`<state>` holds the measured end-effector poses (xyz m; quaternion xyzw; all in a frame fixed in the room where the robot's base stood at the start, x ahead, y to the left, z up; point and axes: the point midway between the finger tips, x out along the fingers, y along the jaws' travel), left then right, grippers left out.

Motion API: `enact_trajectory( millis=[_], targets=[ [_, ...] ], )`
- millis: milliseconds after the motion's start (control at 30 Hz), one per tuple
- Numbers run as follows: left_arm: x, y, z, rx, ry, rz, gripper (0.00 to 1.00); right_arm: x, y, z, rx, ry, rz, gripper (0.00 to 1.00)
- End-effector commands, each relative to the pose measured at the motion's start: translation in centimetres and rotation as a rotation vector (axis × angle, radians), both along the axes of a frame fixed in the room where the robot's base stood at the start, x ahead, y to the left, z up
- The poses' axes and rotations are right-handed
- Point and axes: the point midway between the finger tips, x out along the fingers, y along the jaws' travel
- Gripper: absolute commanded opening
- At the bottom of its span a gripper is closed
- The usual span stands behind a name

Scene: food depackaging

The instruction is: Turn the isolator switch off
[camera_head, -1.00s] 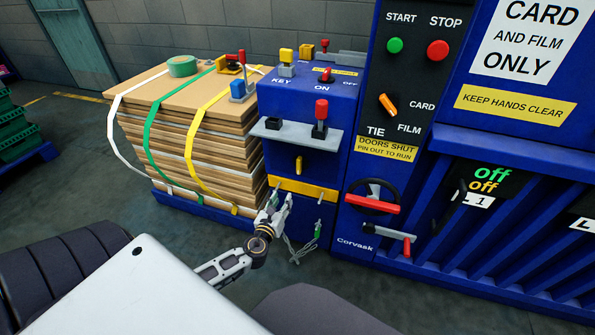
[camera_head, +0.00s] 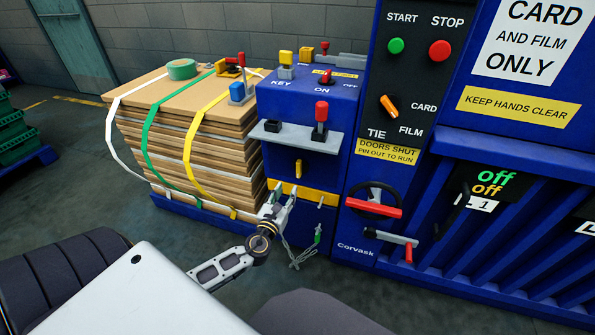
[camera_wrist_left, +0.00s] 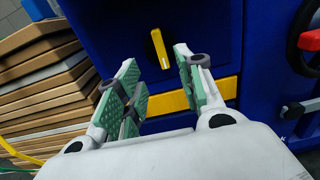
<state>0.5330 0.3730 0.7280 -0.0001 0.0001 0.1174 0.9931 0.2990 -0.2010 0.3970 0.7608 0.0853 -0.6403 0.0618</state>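A small red switch lever (camera_head: 326,77) stands on top of the blue cabinet (camera_head: 280,100), between the printed words ON and OFF. It looks nearer the ON side. A yellow lever (camera_head: 299,168) points upright on the cabinet's front; it also shows in the left wrist view (camera_wrist_left: 160,48). My left gripper (camera_head: 283,192) is in front of the cabinet's yellow strip, below the yellow lever and well below the red switch. In the left wrist view my left gripper (camera_wrist_left: 157,72) is open, its green pads apart with nothing between them. My right gripper is not in view.
A grey shelf (camera_head: 297,138) with a larger red-topped lever (camera_head: 320,120) juts from the cabinet front. Strapped cardboard (camera_head: 185,130) stands left. A red-handled wheel (camera_head: 374,206) and a red-ended crank (camera_head: 392,238) stick out right. A yellow key block (camera_head: 286,58) stands on top.

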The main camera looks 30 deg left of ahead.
Motion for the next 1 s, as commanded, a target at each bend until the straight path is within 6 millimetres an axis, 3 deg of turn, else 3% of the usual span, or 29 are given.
enact_trajectory(
  millis=[1000],
  targets=[
    [7.9,1.9,0.0,0.0,-0.001,0.001,0.38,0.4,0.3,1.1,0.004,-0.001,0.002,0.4]
  ],
)
